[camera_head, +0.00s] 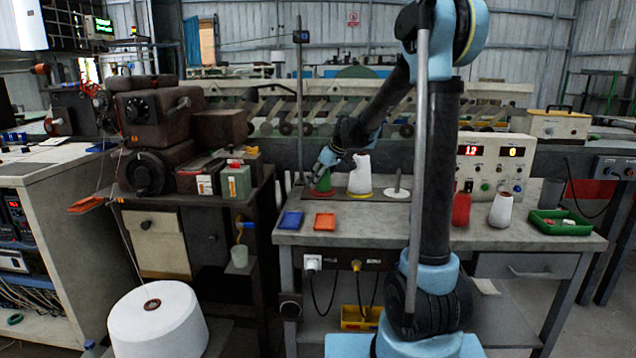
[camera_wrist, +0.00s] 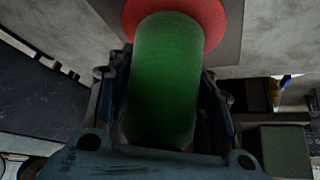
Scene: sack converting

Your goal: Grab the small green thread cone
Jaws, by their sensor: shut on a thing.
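The small green thread cone (camera_head: 322,182) stands at the left end of a dark strip on the workbench (camera_head: 345,238). In the wrist view the green cone (camera_wrist: 167,75) fills the middle, with a red base (camera_wrist: 213,14) at its far end. My gripper (camera_head: 324,172) is at the cone from above and to the side. In the wrist view its fingers (camera_wrist: 165,105) lie on both sides of the cone, shut on it. Part of the cone is hidden by my gripper in the head view.
A white cone (camera_head: 360,175) stands close to the right, then a bare spindle on a white disc (camera_head: 397,192). A blue tray (camera_head: 290,220) and an orange tray (camera_head: 325,221) lie in front. A red cone (camera_head: 461,209), another white cone (camera_head: 501,209) and a green tray (camera_head: 558,223) are farther right.

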